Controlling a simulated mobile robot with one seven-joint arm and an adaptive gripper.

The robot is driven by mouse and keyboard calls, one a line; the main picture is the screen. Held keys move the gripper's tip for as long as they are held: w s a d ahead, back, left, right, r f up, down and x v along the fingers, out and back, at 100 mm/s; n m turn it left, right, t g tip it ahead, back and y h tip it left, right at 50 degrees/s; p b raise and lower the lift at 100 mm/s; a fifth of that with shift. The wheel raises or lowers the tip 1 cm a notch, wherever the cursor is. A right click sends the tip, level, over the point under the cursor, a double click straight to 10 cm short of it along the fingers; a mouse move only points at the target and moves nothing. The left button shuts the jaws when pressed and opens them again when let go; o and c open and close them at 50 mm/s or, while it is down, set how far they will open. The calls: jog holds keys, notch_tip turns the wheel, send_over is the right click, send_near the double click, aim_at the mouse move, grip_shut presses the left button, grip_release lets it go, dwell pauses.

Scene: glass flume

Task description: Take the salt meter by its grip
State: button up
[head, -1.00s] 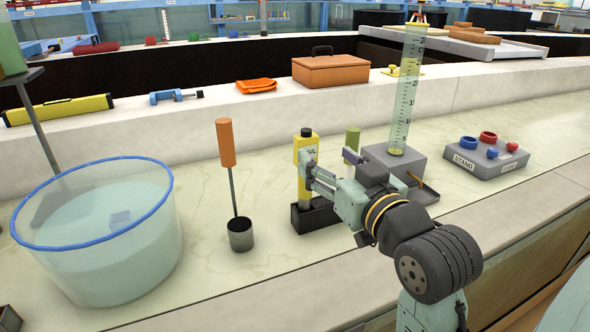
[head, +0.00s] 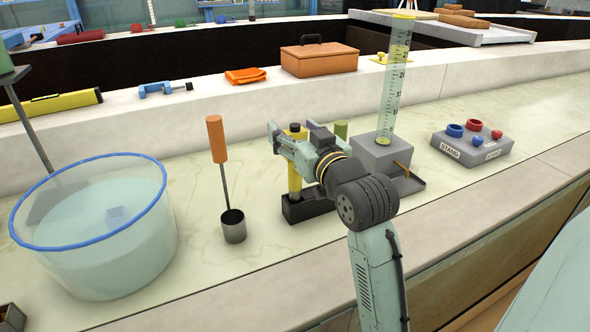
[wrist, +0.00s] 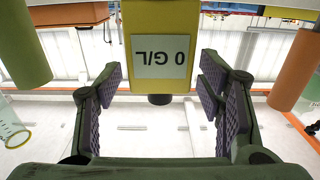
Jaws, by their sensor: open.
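The salt meter (head: 295,181) is a yellow upright body with a black cap, standing in a black holder (head: 306,207). My gripper (head: 287,138) is at the height of its upper body in the head view and hides part of it. In the wrist view the salt meter (wrist: 160,20) appears upside down, its display reading "0 G/L", with the black cap below. My open gripper (wrist: 165,85) has one finger on each side of it, with visible gaps. No contact shows.
An orange-handled rod stands in a metal cup (head: 233,228) to the left, beside a large water tub (head: 95,225). A green-topped item (head: 341,130) and a tall graduated cylinder (head: 394,85) stand close on the right. A stand (head: 472,147) with coloured rings is farther right.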

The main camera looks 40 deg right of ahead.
jog(key=shift+c, duration=0.3)
grip_shut()
dwell(0.5)
